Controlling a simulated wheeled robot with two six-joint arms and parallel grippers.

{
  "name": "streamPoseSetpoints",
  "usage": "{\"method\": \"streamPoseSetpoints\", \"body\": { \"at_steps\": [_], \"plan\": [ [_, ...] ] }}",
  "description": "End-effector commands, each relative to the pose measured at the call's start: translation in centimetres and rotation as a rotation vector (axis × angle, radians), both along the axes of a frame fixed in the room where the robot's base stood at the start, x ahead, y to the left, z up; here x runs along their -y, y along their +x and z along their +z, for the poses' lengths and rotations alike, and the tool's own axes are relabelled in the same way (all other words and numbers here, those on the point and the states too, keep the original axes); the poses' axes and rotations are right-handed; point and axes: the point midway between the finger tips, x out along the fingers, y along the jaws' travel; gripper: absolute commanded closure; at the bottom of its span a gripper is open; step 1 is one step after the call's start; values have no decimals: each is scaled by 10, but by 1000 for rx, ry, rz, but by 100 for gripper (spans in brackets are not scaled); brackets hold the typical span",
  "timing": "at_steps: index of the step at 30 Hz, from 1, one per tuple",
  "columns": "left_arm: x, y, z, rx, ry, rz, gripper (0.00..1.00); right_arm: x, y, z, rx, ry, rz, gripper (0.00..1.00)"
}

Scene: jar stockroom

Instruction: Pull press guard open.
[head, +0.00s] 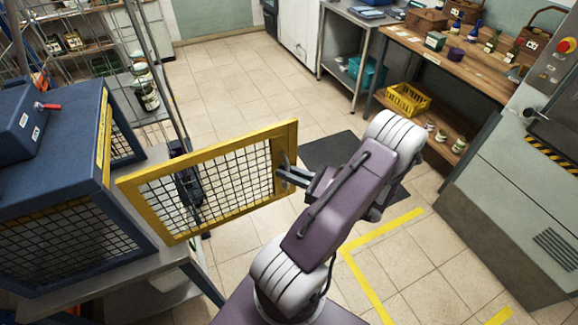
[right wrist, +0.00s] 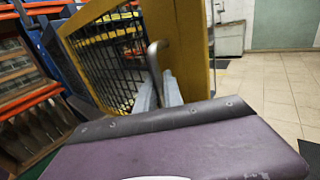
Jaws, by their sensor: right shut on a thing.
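The press guard (head: 285,135) is a yellow frame with dark wire mesh. In the head view it stands swung out from the blue press (head: 45,190), its left edge near the press's front corner. My right gripper (head: 284,173) is shut on the guard's grey handle (head: 281,160) at the frame's right end. The right wrist view shows the fingers (right wrist: 158,92) around the curved handle (right wrist: 153,58), with the guard's yellow edge (right wrist: 185,50) close beside them. My left gripper is not in view.
The blue press stands on a grey bench (head: 95,280). A wire shelf with jars (head: 145,92) is behind the guard. A wooden workbench (head: 460,65) and a grey cabinet (head: 520,180) stand to the right. Tiled floor with a dark mat (head: 325,150) and yellow tape (head: 365,275) is clear.

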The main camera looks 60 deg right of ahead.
Motion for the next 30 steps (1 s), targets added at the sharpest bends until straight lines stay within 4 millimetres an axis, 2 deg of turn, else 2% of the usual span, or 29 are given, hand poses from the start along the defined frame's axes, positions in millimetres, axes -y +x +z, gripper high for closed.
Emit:
{"method": "streamPoseSetpoints", "body": {
  "at_steps": [13,14,15,22,26,30],
  "plan": [
    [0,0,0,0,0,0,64,-2,-1,-1,-3,-1,4,100],
    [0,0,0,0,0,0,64,-2,-1,-1,-3,-1,4,83],
    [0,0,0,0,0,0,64,-2,0,-1,-3,-1,4,80],
    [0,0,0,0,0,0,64,-2,-2,-1,-2,-1,3,80],
    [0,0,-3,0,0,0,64,1,-19,-2,-3,-2,0,80],
    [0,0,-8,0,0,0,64,4,-52,-3,-4,-3,-2,80]
  ]
}}
